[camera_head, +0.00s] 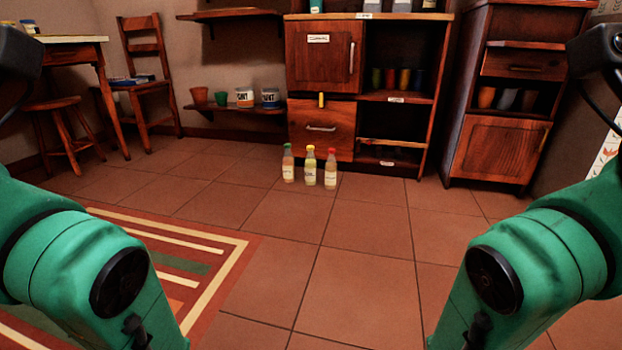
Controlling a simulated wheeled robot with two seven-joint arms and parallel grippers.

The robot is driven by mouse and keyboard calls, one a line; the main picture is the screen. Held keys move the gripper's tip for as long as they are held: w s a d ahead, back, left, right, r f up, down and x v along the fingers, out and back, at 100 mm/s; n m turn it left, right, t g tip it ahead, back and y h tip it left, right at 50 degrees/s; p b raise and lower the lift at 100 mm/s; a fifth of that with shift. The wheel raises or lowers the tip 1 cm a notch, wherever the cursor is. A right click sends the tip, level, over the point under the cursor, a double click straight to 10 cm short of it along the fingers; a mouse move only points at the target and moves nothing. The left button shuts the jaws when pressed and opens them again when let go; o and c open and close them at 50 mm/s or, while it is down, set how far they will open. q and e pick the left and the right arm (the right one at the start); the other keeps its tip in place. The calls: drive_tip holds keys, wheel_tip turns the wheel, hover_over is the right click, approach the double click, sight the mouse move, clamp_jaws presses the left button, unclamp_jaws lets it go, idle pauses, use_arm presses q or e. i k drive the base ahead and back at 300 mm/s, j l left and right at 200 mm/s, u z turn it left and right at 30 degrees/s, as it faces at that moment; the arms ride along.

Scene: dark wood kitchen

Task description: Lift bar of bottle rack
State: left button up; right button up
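Three bottles stand upright close together on the tiled floor in front of the wooden cabinet. The left bottle (288,165) has a green cap, the middle bottle (310,168) a yellow cap, and the right bottle (330,170) a red cap. I cannot make out a rack or a bar around them; they are small at this distance. My two green arms come in at the left and right edges, far from the bottles. Neither gripper is in view.
The cabinet (322,115) with drawer and shelves stands behind the bottles, with a second cabinet (500,150) at right. A striped rug (215,250) lies front left. A chair (150,85) and stool (65,130) are at left. The tiled floor (355,265) ahead is clear.

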sight(369, 141)
drive_tip(key=j+z, duration=0.25)
drive_tip(key=j, duration=0.9)
drive_tip(key=j+z, duration=0.25)
drive_tip(key=j, duration=0.9)
drive_tip(key=i+l, duration=0.45)
drive_tip(key=l, duration=0.15)
drive_tip(key=i+l, duration=0.5)
